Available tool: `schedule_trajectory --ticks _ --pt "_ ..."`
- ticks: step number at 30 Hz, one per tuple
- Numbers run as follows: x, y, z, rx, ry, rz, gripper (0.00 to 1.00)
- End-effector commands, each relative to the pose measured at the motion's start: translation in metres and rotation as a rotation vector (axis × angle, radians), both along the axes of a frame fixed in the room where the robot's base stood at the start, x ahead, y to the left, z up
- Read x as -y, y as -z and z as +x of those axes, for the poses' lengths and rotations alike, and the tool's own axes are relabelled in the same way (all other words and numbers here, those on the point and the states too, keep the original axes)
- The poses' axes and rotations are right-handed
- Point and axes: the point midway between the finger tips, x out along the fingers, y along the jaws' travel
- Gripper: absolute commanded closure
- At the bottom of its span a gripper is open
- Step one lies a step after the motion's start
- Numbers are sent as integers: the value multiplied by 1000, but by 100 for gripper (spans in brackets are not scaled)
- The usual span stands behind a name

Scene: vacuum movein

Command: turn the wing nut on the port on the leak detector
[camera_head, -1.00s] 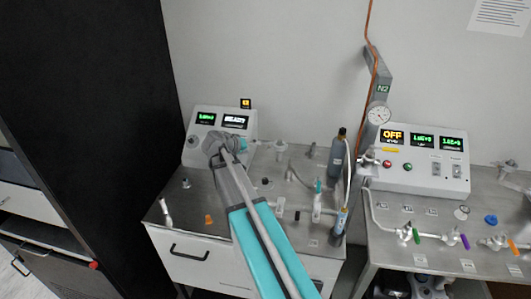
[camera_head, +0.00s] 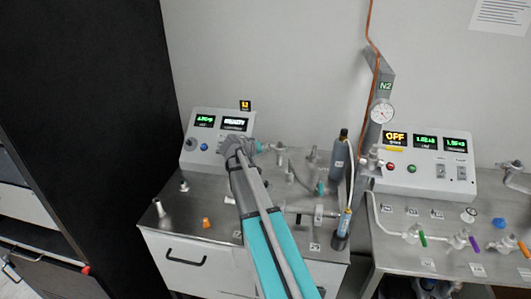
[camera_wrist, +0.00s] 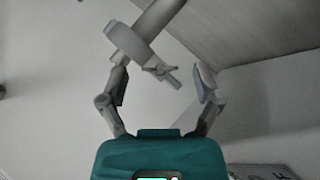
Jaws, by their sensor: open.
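The leak detector (camera_head: 218,124) is the white box with lit displays at the back of the left bench. A grey metal port fitting (camera_head: 279,158) stands just right of it. In the wrist view, a grey pipe with a clamp band (camera_wrist: 130,40) crosses the upper middle, with a small wing nut (camera_wrist: 160,70) on the band's lower end. My gripper (camera_wrist: 162,72) is open, one finger on each side of the wing nut, which appears between the fingertips. I cannot tell whether either finger touches it. In the head view my gripper (camera_head: 262,147) is small beside the port, fingertips unclear.
A dark gas cylinder (camera_head: 340,155), hoses and valves stand right of my arm. An orange cone (camera_head: 206,223) and a white fitting (camera_head: 161,208) are at the front left of the bench. A second white control box (camera_head: 425,160) stands on the right bench.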

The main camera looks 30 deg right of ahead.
Motion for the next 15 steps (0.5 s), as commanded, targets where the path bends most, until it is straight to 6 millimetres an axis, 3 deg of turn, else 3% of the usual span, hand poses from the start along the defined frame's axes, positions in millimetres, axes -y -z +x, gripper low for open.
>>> schedule_trajectory --ticks 2,15 --pt "0 0 0 0 0 0 17" --pt "0 0 0 0 0 0 97"
